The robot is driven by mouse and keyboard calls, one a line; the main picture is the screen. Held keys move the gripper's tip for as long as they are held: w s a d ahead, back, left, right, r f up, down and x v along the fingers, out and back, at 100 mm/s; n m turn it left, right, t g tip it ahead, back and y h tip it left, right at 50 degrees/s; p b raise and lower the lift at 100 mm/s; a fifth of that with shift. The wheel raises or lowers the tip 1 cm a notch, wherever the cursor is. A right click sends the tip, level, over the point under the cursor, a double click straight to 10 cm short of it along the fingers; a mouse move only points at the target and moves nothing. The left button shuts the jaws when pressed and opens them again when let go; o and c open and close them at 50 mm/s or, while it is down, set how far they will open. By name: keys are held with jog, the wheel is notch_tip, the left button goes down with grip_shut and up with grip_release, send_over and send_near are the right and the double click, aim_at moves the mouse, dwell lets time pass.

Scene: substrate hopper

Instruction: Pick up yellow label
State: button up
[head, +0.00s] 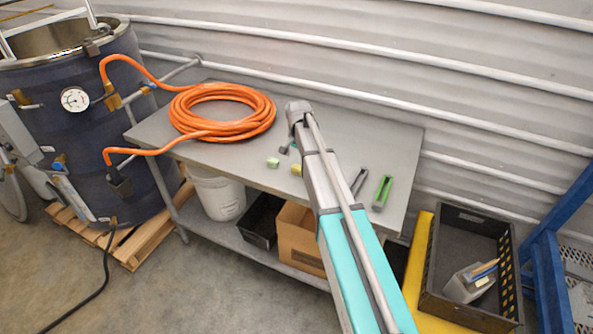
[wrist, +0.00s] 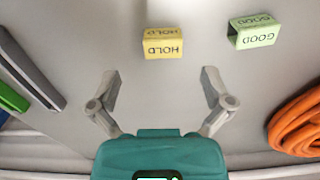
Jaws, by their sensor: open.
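The yellow label (wrist: 163,43), a small block marked HOLD, lies on the grey table top (wrist: 80,40). In the head view the yellow label (head: 297,170) sits just left of my arm, near the table's front edge. My gripper (wrist: 160,82) is open and empty, with its two fingers spread. In the wrist view the yellow label is ahead of the fingertips, roughly centred in the gap and not between them. In the head view my arm hides most of the gripper.
A green label (wrist: 253,31) marked GOOD lies beside the yellow one; it also shows in the head view (head: 272,162). An orange hose coil (head: 222,112) lies to the left on the table. A grey tool (head: 359,181) and a green tool (head: 382,193) lie to the right.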

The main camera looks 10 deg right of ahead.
aim_at(297, 167)
jog(key=shift+f, duration=0.15)
jog(key=shift+w+a+f+b, duration=0.1)
jog(key=shift+f+b, duration=1.15)
jog(key=shift+b, duration=0.1)
jog(key=shift+a+f+b, duration=0.1)
jog(key=shift+f+b, duration=1.15)
jog(key=shift+b, duration=0.05)
jog(key=shift+c, duration=0.3)
jog(key=c, duration=0.8)
